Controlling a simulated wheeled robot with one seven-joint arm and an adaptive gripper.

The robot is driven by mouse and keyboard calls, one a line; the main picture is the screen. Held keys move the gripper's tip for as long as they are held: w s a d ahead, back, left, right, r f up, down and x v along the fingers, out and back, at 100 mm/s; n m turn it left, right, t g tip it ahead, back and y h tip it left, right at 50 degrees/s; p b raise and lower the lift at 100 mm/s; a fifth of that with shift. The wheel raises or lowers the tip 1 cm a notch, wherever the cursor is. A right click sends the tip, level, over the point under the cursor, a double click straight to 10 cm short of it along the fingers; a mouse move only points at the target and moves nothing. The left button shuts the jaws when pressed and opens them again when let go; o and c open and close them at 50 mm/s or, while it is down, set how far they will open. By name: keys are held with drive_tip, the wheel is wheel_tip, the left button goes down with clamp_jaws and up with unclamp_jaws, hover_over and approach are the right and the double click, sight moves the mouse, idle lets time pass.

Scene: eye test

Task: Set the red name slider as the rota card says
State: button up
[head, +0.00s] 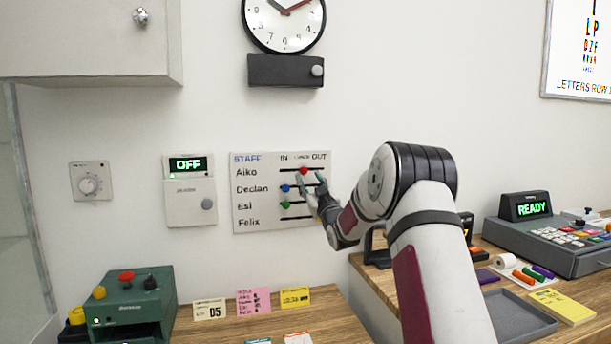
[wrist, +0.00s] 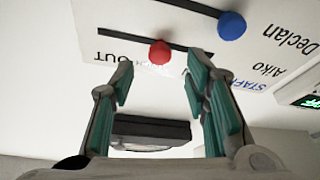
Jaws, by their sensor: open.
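The red name slider (head: 303,171) is a round knob on the Aiko row of the white STAFF board (head: 246,212). It sits about mid-slot, between IN and OUT, near the partly hidden middle label. In the wrist view the red slider (wrist: 160,50) shows upside down, just beyond and between my fingertips. My gripper (head: 312,184) is open and empty in front of the board; its green-padded fingers also show in the wrist view (wrist: 156,88). Contact cannot be told. Small cards stand on the table, including a pink card (head: 253,301) with unreadable lines; which is the rota card is unclear.
The blue slider (head: 285,188) and green slider (head: 285,205) sit toward IN on lower rows. My arm covers the board's lower right. A yellow card (head: 295,297) and cream card (head: 209,310) flank the pink one. A clock (head: 284,22) hangs above; a green machine (head: 128,308) stands left.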

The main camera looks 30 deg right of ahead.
sight(304, 171)
drive_tip(key=shift+x, duration=2.1)
clamp_jaws()
